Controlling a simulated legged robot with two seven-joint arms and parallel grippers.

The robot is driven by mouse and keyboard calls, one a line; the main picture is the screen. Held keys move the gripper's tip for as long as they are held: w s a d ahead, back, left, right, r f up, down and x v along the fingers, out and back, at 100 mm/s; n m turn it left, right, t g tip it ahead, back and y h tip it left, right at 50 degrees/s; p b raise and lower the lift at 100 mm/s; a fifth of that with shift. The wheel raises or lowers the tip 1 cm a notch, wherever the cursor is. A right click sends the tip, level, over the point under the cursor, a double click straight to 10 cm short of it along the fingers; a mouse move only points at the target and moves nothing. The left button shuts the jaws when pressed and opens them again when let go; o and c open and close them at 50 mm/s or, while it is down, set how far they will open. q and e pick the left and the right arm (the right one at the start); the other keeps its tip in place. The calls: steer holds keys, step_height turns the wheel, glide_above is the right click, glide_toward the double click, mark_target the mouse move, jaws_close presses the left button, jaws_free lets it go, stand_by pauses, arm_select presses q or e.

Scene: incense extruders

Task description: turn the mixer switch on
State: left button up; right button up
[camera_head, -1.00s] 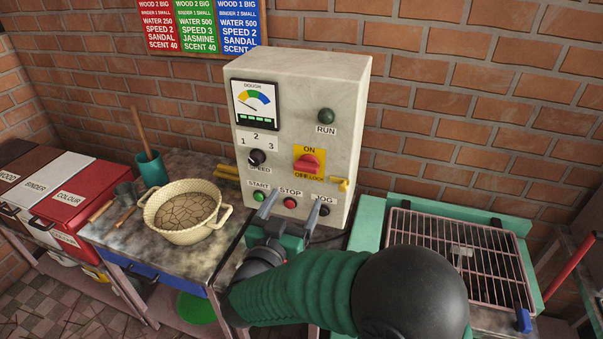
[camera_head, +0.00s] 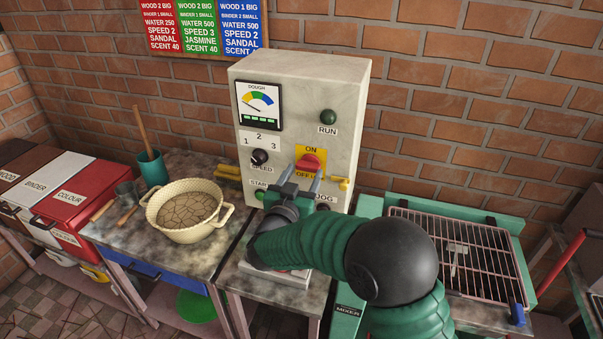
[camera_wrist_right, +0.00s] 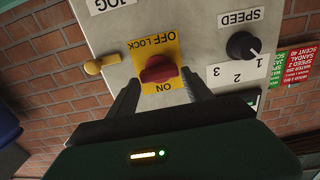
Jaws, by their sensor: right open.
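The mixer switch is a red rotary knob (camera_head: 308,162) on a yellow plate (camera_head: 314,153) marked ON at the top and OFF below, on the front of a pale control box (camera_head: 355,100). It also shows upside down in the right wrist view (camera_wrist_right: 158,69). The knob's handle lies roughly crosswise. My right gripper (camera_head: 301,181) is open in front of the plate, with its fingertips close to the knob. In the right wrist view the two fingers (camera_wrist_right: 160,93) stand to either side of the knob. I cannot tell whether they touch it. My left gripper is out of view.
A black speed knob (camera_head: 260,157) is left of the switch, and a green RUN lamp (camera_head: 328,117) is above it. A yellow lever (camera_head: 343,184) sits close at its right. A cream bowl (camera_head: 186,210) stands on the left table.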

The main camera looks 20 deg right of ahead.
steer(key=shift+d+r, duration=0.65)
steer(key=shift+r, duration=0.05)
steer(key=c, duration=1)
steer(key=shift+a, duration=0.1)
jaws_close()
steer(key=shift+a+f, duration=0.1)
steer(key=shift+f, duration=0.15)
